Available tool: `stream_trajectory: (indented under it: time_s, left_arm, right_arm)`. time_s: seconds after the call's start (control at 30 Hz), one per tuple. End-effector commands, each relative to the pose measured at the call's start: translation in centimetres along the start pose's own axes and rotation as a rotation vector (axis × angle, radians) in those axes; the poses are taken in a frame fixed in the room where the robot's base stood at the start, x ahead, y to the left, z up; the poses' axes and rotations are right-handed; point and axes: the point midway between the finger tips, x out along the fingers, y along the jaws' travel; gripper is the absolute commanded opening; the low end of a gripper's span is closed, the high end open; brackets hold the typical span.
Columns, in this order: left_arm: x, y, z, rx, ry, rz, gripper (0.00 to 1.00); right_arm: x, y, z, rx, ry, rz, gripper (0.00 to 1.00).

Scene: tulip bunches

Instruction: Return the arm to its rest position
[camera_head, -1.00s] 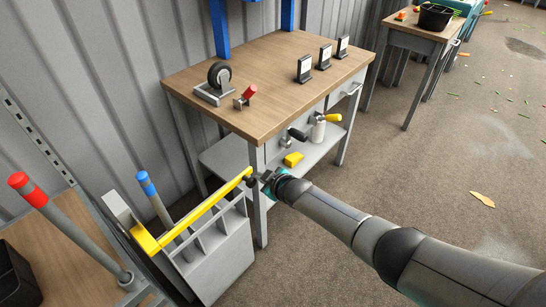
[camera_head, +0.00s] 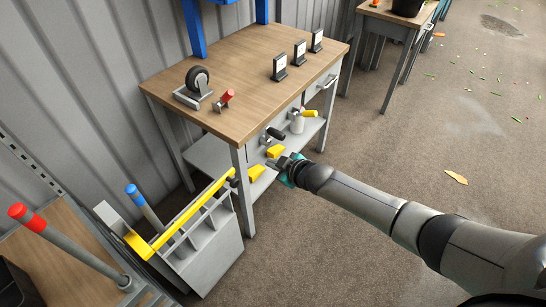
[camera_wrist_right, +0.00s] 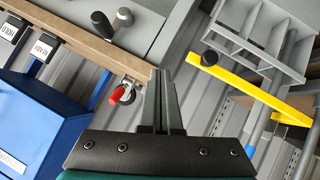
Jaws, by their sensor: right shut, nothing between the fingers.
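My right arm comes in from the right in the head view. Its gripper (camera_head: 272,164) is in front of the lower shelf of the wooden-topped workbench, to the right of the yellow handle bar of the grey caddy. In the right wrist view the gripper's two fingers (camera_wrist_right: 160,75) are together with nothing between them. The grey caddy (camera_head: 215,258) with its yellow bar (camera_head: 190,215) stands at the lower left; in the wrist view its yellow bar (camera_wrist_right: 245,85) is right of the fingers, apart from them. My left gripper is not in view.
The workbench (camera_head: 240,110) bears a caster (camera_head: 197,80), a red-ended part (camera_head: 228,95) and several small black stands. The floor at right (camera_head: 430,150) is mostly clear.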

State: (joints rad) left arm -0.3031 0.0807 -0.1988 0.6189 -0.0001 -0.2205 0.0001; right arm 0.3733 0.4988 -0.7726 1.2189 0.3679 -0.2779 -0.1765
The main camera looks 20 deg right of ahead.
Motion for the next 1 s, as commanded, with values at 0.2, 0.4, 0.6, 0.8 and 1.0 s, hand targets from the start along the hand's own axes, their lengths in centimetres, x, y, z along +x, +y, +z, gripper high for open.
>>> stream_trajectory:
  time_s: [0.2, 0.4, 0.6, 0.8, 1.0]
  left_arm:
    - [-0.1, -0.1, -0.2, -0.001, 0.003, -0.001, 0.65]
    - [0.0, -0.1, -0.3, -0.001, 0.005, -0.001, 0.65]
    - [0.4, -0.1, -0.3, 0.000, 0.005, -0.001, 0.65]
    - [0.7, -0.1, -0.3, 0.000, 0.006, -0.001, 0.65]
    - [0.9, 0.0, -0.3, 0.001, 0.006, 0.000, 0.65]
  right_arm:
    - [-0.3, 0.2, 0.1, 0.001, -0.001, 0.000, 0.00]
    - [-0.2, -1.5, 3.2, 0.046, -0.051, -0.003, 0.00]
    - [-1.5, -8.5, 14.6, 0.208, -0.249, -0.013, 0.00]
    - [-6.4, -17.9, 25.7, 0.361, -0.477, -0.042, 0.00]
    - [-13.8, -27.9, 34.0, 0.488, -0.695, -0.086, 0.00]
